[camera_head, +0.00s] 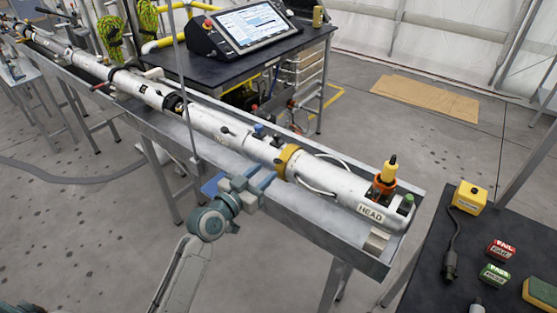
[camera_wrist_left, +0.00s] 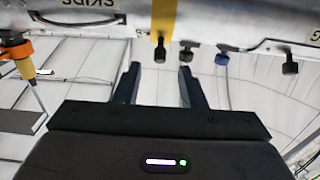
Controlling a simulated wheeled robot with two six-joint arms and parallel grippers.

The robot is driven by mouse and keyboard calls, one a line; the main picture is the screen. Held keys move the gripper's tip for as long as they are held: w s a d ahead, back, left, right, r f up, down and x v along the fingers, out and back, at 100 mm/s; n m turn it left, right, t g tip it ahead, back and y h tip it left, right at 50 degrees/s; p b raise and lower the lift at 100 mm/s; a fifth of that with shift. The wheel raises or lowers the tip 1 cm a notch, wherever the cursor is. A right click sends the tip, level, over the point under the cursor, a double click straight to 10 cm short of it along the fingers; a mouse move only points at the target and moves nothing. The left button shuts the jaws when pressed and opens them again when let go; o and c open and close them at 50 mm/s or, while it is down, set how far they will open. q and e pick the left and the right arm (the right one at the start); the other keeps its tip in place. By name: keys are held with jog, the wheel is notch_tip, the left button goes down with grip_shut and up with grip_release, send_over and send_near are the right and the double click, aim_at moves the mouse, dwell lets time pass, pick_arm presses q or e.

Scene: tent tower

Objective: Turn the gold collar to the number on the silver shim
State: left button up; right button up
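The gold collar (camera_head: 287,160) is a band around the long white tube (camera_head: 245,144), left of the end marked HEAD. It also shows at the top of the left wrist view (camera_wrist_left: 163,18), with a dark knob hanging at its edge. My left gripper (camera_head: 268,184) is beside the tube on the near side, close to the collar. In the left wrist view my left gripper (camera_wrist_left: 158,70) has its fingers apart, with nothing between them; the collar is beyond the tips and apart from them. I cannot make out a silver shim or its number. My right gripper is out of view.
The tube lies in a long metal trough (camera_head: 330,222). An orange and yellow fitting (camera_head: 386,178) stands up near the HEAD end. A black table (camera_head: 455,290) at right holds a yellow box (camera_head: 469,197), red FAIL and green PASS blocks. A console (camera_head: 245,27) stands behind.

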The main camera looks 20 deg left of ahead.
aim_at(277, 161)
pick_arm(q)
jog(key=p+x, duration=0.1)
jog(key=x, duration=0.5)
jog(key=shift+w+d, duration=0.15)
jog(key=shift+w, duration=0.25)
grip_shut()
